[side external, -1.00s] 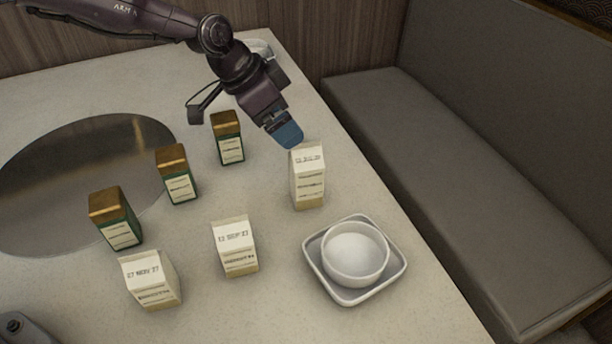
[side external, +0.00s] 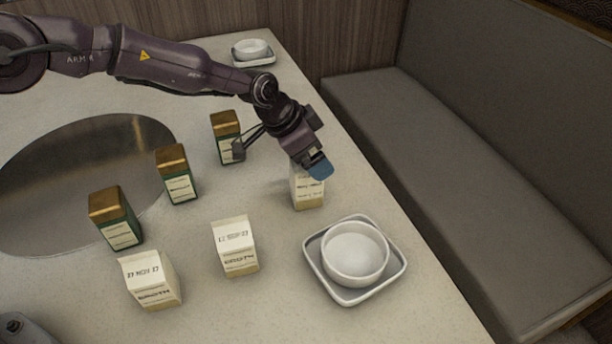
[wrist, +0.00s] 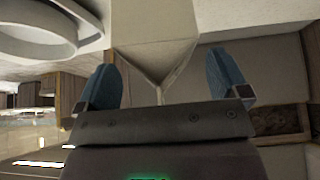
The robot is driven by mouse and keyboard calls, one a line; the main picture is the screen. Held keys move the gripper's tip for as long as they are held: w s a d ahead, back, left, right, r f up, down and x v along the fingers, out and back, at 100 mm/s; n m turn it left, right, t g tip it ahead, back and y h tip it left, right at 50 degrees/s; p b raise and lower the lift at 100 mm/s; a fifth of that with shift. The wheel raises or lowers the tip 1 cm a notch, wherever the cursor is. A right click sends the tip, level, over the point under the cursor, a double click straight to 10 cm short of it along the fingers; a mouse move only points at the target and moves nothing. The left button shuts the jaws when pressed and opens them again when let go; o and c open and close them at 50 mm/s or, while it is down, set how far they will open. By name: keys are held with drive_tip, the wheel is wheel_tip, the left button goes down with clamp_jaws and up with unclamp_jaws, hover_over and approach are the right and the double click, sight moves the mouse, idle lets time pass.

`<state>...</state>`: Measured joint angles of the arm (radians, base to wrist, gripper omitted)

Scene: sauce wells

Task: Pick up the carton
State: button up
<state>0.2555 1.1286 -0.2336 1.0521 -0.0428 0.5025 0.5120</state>
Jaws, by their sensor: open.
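Three cream cartons with printed labels stand upright on the table. The back right carton (side external: 307,194) is behind and to the left of a bowl, and my gripper (side external: 318,170) is at its top, hiding its upper part. In the wrist view, this carton (wrist: 155,30) reaches between the two blue fingers of my open gripper (wrist: 162,62), with a visible gap on each side. The other two are the middle carton (side external: 235,247) and the front left carton (side external: 150,281).
A white bowl (side external: 352,262) sits on a square white dish (side external: 393,278) near the table's right edge. Three green boxes with brown tops (side external: 118,222) (side external: 177,177) (side external: 226,140) stand to the left, by a round metal plate (side external: 60,180). Another bowl (side external: 251,49) is at the back. A bench (side external: 450,160) lies right.

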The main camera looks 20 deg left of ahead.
drive_tip(key=shift+r, duration=0.1)
drive_tip(key=c, duration=1.7)
drive_tip(key=shift+r, duration=0.1)
